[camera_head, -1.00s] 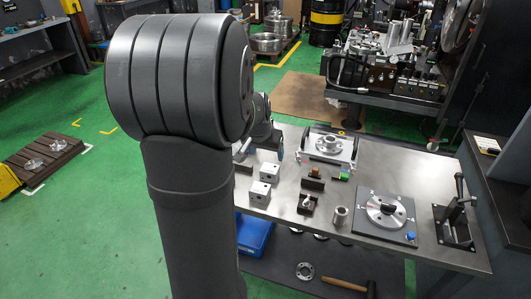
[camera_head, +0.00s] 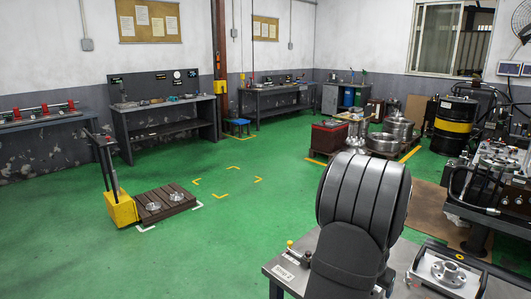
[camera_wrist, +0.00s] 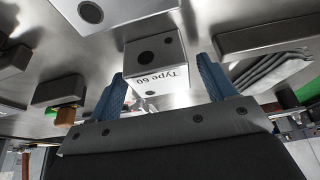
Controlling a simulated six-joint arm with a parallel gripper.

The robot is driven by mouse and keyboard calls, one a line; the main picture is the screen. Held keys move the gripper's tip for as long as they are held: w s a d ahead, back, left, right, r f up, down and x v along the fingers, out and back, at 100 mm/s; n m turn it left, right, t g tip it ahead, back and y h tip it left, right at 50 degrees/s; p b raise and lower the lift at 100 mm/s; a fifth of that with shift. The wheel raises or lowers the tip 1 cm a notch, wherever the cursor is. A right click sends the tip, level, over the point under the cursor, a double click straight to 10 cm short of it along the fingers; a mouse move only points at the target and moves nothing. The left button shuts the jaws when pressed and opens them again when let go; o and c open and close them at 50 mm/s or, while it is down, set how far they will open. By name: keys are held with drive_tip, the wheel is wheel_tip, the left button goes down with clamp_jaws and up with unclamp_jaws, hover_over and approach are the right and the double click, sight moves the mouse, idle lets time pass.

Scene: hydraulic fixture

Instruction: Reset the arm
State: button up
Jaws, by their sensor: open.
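My gripper (camera_wrist: 159,72) shows in the wrist view with its two blue fingers apart and nothing held between them. A silver block marked "Type 60" (camera_wrist: 156,62) appears between and beyond the fingers; I cannot tell how far it is from them. The wrist picture looks upside down. In the head view my dark grey arm link (camera_head: 362,200) fills the lower right, and my gripper is hidden.
The metal workbench (camera_head: 290,268) stands at the lower right, with a flanged part in a fixture (camera_head: 449,272) on it. Another silver block (camera_wrist: 92,14) is near the gripper. A wooden pallet (camera_head: 165,201) sits on the open green floor.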

drive_tip(key=shift+r, duration=1.05)
